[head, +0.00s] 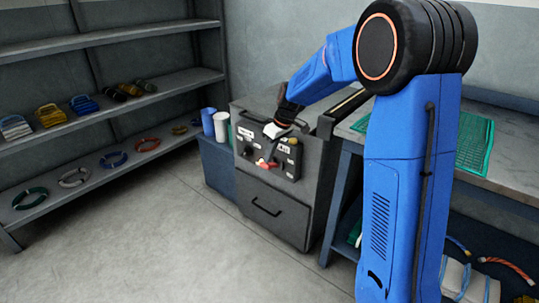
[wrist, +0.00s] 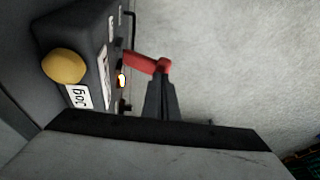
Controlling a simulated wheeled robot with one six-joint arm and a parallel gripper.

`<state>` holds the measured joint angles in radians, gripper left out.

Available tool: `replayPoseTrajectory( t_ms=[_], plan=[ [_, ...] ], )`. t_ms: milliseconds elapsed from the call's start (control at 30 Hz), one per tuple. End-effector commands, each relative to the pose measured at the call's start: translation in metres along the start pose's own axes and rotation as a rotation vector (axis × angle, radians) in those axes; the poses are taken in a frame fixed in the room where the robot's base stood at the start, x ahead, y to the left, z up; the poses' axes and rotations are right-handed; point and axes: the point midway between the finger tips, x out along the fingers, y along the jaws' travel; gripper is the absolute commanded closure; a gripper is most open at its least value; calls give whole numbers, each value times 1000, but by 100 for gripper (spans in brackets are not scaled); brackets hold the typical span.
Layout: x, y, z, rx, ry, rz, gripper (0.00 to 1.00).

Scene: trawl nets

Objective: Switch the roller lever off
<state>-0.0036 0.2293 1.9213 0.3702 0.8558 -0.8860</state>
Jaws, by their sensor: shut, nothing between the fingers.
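The roller lever has a red handle (wrist: 145,62) that sticks out from the dark control panel (head: 283,158) on the grey machine. In the head view the red lever (head: 264,165) shows low on the panel front. My gripper (wrist: 161,80) is shut and empty, with its dark fingertips right at the lever's outer end. I cannot tell whether they touch it. In the head view my gripper (head: 272,143) is in front of the panel and hides part of it.
A yellow button (wrist: 63,66) and a white label (wrist: 77,97) are on the panel close to the lever. The machine has a drawer (head: 272,208) below. The floor in front is clear.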

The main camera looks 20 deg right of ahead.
Motion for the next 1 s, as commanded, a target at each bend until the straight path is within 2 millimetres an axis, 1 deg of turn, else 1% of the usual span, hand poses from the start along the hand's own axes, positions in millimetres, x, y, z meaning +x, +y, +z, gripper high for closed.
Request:
replayPoseTrajectory(
  t_ms=[33, 300, 600, 767, 1000],
  plan=[
    [2, -4, 0, -8, -1, 18, 100],
    [14, -15, 3, -53, -9, 159, 100],
    [25, -22, 6, -92, -16, 291, 100],
    [30, -25, 7, -106, -18, 340, 100],
    [39, -28, 11, -103, -20, 336, 100]
  ],
)
